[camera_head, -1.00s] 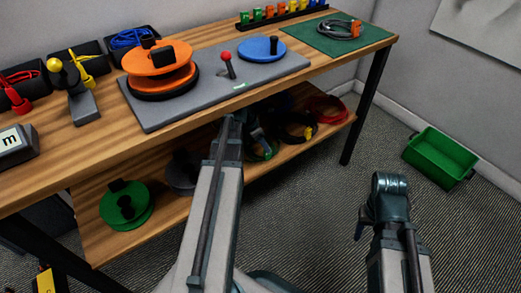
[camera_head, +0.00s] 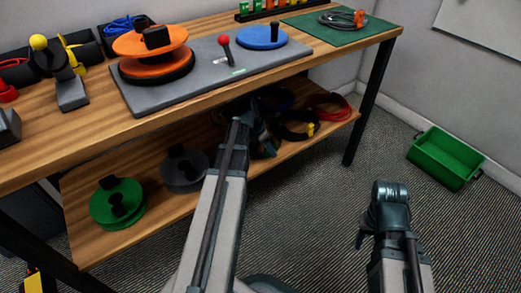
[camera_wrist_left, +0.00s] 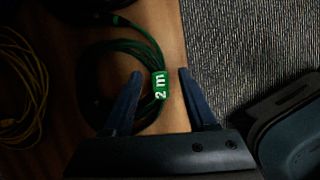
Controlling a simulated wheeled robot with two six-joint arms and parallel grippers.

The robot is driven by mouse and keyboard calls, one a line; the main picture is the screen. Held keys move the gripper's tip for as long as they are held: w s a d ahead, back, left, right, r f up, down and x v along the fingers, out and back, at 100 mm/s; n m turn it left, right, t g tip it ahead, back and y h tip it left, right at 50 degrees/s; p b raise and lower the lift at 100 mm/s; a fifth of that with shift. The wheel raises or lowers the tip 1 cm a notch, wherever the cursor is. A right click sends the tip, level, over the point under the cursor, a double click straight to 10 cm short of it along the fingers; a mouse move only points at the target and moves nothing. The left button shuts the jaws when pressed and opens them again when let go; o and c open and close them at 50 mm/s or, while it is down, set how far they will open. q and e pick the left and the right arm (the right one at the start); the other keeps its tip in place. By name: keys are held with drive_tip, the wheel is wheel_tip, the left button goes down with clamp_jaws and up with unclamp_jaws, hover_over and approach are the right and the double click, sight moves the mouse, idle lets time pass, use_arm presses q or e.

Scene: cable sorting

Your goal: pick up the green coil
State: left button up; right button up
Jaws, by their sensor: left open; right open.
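The green coil (camera_wrist_left: 138,47) is a loop of dark green cable on the wooden lower shelf, in the left wrist view. Its green tag (camera_wrist_left: 159,85) reads "2 m" and lies between the two fingers of my left gripper (camera_wrist_left: 158,82). That gripper is open, with the left finger over the coil's loop and the right finger near the shelf edge. In the head view my left gripper (camera_head: 256,130) reaches to the lower shelf and largely hides the coil. My right gripper (camera_head: 362,236) is open and empty over the floor, away from the shelf.
A yellow cable (camera_wrist_left: 22,85) lies left of the green coil. On the lower shelf, a black coil (camera_head: 293,127) and red coil (camera_head: 328,106) lie to the right, a green reel (camera_head: 117,204) and grey reel (camera_head: 184,172) to the left. A green bin (camera_head: 446,160) stands on the floor.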

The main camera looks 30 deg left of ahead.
use_arm(q)
drive_tip(key=shift+r, duration=0.1)
clamp_jaws()
use_arm(e)
drive_tip(key=shift+r, duration=0.1)
idle(0.3)
